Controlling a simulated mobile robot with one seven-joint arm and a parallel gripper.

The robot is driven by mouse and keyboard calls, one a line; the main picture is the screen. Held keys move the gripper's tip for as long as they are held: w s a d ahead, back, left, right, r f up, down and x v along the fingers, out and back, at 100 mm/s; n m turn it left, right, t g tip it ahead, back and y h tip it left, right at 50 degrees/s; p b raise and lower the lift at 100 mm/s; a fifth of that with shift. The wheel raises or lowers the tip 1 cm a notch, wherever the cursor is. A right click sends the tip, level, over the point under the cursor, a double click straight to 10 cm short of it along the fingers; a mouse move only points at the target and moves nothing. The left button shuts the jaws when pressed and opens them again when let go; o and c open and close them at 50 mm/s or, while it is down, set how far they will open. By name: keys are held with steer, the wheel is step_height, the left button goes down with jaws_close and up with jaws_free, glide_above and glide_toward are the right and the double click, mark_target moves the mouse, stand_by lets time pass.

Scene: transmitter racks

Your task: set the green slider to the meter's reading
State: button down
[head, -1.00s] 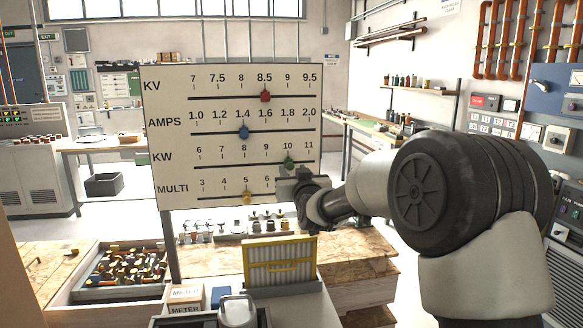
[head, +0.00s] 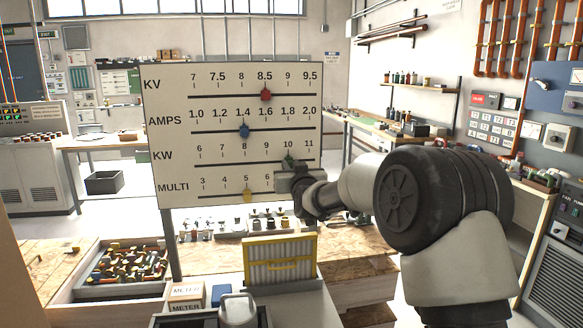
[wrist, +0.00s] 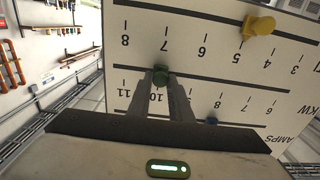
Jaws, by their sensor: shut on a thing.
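The white slider board (head: 215,140) stands upright in the head view, with rows KV, AMPS, KW and MULTI. The green slider (head: 288,161) is on the KW row at about 10. My gripper (head: 287,170) is in front of it, partly covering it and the board's lower right. In the wrist view, where the board appears upside down, the green slider (wrist: 161,74) lies between the fingertips of my gripper (wrist: 161,82), which is shut on it. The meter's reading cannot be made out in these frames.
The red slider (head: 265,95) is near 8.5, the blue slider (head: 244,131) near 1.4 and the yellow slider (head: 247,196) near 5.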

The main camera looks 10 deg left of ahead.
steer(key=s+a, duration=0.1)
steer(key=a, duration=0.3)
steer(key=s+a, duration=0.1)
steer(key=a, duration=0.3)
steer(key=s+a, duration=0.1)
steer(key=a, duration=0.3)
steer(key=shift+s+a+r+p, duration=0.1)
steer(key=shift+s+a+p, duration=0.2)
steer(key=shift+p, duration=0.1)
steer(key=c, duration=1.6)
jaws_free()
steer(key=b+v, duration=0.1)
steer(key=v, duration=1.6)
steer(key=shift+s+d, duration=0.1)
steer(key=shift+s, duration=0.15)
